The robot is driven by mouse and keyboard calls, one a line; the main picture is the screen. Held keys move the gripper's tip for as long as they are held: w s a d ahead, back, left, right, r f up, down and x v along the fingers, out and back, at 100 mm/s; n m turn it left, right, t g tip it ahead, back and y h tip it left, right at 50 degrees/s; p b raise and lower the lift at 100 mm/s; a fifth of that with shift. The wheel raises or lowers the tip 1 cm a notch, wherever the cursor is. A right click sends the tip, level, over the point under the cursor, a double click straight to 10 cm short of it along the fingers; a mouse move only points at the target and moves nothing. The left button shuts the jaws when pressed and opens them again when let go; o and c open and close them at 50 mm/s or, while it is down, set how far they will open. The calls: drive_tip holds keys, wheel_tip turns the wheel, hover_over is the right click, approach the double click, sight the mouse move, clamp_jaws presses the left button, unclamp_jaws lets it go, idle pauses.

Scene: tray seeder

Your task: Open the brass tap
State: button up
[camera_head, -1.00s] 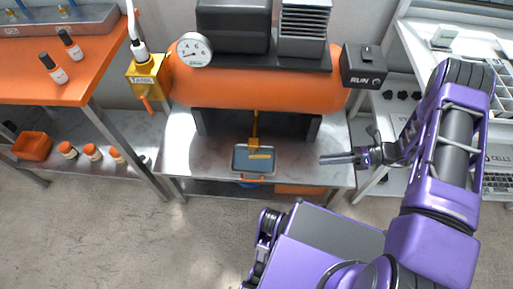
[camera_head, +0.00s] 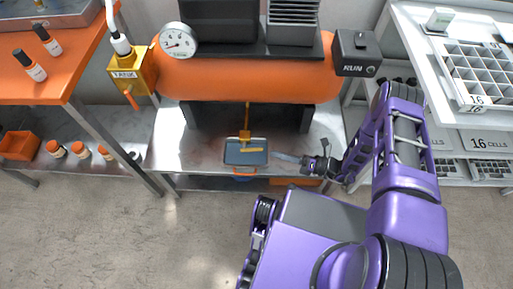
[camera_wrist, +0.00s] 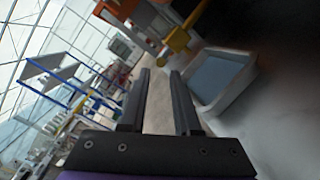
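The brass tap (camera_head: 246,134) hangs on a thin yellow pipe below the orange tank. Its yellow lever (camera_head: 252,150) lies crosswise over a grey-blue drip tray (camera_head: 232,160). My gripper (camera_head: 277,156) reaches in from the right, its fingertips just right of the tray and a short way from the lever, not touching it as far as I can tell. In the wrist view my gripper (camera_wrist: 159,73) shows two parallel fingers apart with nothing between them. The yellow tap (camera_wrist: 179,39) shows there beyond the right fingertip, and the tray (camera_wrist: 222,75) is to the right.
The orange tank (camera_head: 240,82) with a gauge (camera_head: 177,41) and RUN box (camera_head: 356,55) sits above. A yellow TANK valve (camera_head: 127,72) is at its left. A shelf unit with cell trays (camera_head: 480,75) stands right. The steel bench (camera_head: 172,145) is clear left of the tray.

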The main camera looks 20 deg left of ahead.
sight(256, 149)
drive_tip(key=a, duration=0.8)
drive_tip(key=shift+s, duration=0.25)
drive_tip(key=shift+c, duration=0.3)
clamp_jaws()
